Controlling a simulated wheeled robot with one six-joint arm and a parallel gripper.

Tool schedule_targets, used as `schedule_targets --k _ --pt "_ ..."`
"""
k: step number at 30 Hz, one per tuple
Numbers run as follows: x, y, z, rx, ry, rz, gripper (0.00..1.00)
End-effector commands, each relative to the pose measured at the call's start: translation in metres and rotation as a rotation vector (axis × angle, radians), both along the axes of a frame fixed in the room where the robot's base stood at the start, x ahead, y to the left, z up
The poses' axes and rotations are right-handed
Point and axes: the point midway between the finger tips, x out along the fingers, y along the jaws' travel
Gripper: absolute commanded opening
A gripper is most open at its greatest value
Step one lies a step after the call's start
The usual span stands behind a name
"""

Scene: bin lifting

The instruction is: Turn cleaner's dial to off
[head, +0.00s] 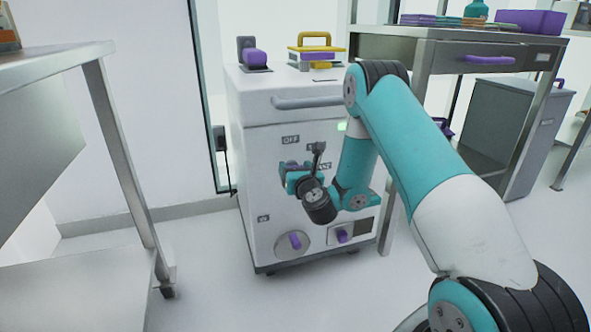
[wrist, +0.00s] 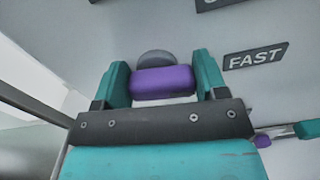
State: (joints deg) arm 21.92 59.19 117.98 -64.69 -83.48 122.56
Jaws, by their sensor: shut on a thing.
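The cleaner (head: 262,165) is a white cabinet with a grey handle. My gripper (head: 294,178) is at the upper part of its front panel, just below the OFF label (head: 290,140), and hides most of the dial in the head view. In the wrist view my gripper (wrist: 163,68) is shut on the dial's purple knob (wrist: 163,83), with one teal finger at each side. A grey round part shows behind the knob. A FAST label (wrist: 256,57) is to the right of the fingers. The dial's exact pointing is hard to tell.
Lower on the panel are a round plate with a purple handle (head: 294,241) and another purple knob (head: 342,236). Purple and yellow items (head: 316,45) stand on the cleaner's top. A metal table (head: 112,140) is at left, a desk (head: 440,50) at right. Floor in front is clear.

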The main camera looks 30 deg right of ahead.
Motion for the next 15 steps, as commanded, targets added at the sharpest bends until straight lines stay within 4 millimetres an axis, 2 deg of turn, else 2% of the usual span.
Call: schedule_targets --k 15 --pt "0.0002 0.0033 0.0014 -0.393 0.116 0.000 0.42"
